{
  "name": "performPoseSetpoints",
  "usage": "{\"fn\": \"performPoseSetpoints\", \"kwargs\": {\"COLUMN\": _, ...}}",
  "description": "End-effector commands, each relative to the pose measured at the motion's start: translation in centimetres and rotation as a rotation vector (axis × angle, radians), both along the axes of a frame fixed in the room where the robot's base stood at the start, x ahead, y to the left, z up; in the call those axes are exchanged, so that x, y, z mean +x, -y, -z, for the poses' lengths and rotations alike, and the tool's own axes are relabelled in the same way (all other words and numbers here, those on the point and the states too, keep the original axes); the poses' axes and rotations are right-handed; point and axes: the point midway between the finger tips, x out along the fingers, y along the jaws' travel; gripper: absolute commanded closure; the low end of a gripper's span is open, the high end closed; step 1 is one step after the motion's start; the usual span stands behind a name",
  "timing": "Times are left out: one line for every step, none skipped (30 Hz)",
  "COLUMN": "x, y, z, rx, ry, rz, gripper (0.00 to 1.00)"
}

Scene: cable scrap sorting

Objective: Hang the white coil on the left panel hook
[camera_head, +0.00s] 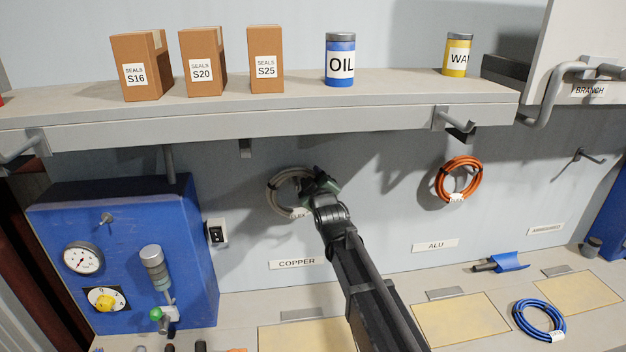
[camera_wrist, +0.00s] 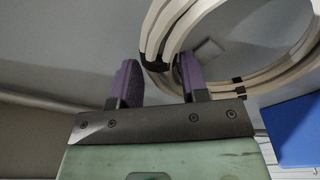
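The white coil (camera_head: 273,204) is in front of the grey wall, above the COPPER label, in the head view. My gripper (camera_head: 314,183) is at its upper right and partly covers it. In the wrist view the coil (camera_wrist: 288,73) fills the upper right. Its near strand, with a black tie, runs between the purple fingers of my gripper (camera_wrist: 158,80), which appear closed on it.
A shelf (camera_head: 250,112) with boxes and cans overhangs the wall. A gauge (camera_head: 83,258) and a lever with a green knob (camera_head: 157,314) sit on the panel. An orange coil (camera_head: 443,183) hangs at right; a blue coil (camera_head: 518,318) lies on the bench.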

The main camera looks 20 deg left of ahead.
Motion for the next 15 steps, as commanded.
{"fn": "performPoseSetpoints", "kwargs": {"x": -0.01, "y": 0.01, "z": -0.01, "rx": 0.0, "ry": 0.0, "rz": 0.0, "gripper": 0.51}}
{"fn": "performPoseSetpoints", "kwargs": {"x": -0.01, "y": 0.01, "z": -0.01, "rx": 0.0, "ry": 0.0, "rz": 0.0, "gripper": 0.47}}
{"fn": "performPoseSetpoints", "kwargs": {"x": -0.01, "y": 0.01, "z": 0.0, "rx": 0.0, "ry": 0.0, "rz": 0.0, "gripper": 0.41}}
{"fn": "performPoseSetpoints", "kwargs": {"x": -0.01, "y": 0.01, "z": 0.0, "rx": 0.0, "ry": 0.0, "rz": 0.0, "gripper": 0.39}}
{"fn": "performPoseSetpoints", "kwargs": {"x": -0.01, "y": 0.01, "z": 0.0, "rx": 0.0, "ry": 0.0, "rz": 0.0, "gripper": 0.39}}
{"fn": "performPoseSetpoints", "kwargs": {"x": -0.01, "y": 0.01, "z": 0.0, "rx": 0.0, "ry": 0.0, "rz": 0.0, "gripper": 0.39}}
{"fn": "performPoseSetpoints", "kwargs": {"x": -0.01, "y": 0.01, "z": 0.0, "rx": 0.0, "ry": 0.0, "rz": 0.0, "gripper": 0.39}}
{"fn": "performPoseSetpoints", "kwargs": {"x": -0.01, "y": 0.01, "z": 0.0, "rx": 0.0, "ry": 0.0, "rz": 0.0, "gripper": 0.39}}
{"fn": "performPoseSetpoints", "kwargs": {"x": -0.01, "y": 0.01, "z": 0.0, "rx": 0.0, "ry": 0.0, "rz": 0.0, "gripper": 0.39}}
{"fn": "performPoseSetpoints", "kwargs": {"x": -0.01, "y": 0.0, "z": 0.03, "rx": -0.002, "ry": -0.001, "rz": 0.0, "gripper": 0.39}}
{"fn": "performPoseSetpoints", "kwargs": {"x": -0.03, "y": 0.02, "z": 0.03, "rx": -0.002, "ry": -0.001, "rz": 0.0, "gripper": 0.39}}
{"fn": "performPoseSetpoints", "kwargs": {"x": -0.12, "y": 0.09, "z": 0.05, "rx": -0.002, "ry": -0.001, "rz": 0.0, "gripper": 0.39}}
{"fn": "performPoseSetpoints", "kwargs": {"x": -0.25, "y": 0.17, "z": 0.06, "rx": -0.002, "ry": -0.001, "rz": 0.0, "gripper": 0.39}}
{"fn": "performPoseSetpoints", "kwargs": {"x": -0.45, "y": 0.3, "z": 0.09, "rx": -0.002, "ry": -0.001, "rz": 0.0, "gripper": 0.39}}
{"fn": "performPoseSetpoints", "kwargs": {"x": -0.83, "y": 0.55, "z": 0.14, "rx": -0.002, "ry": -0.001, "rz": 0.0, "gripper": 0.39}}
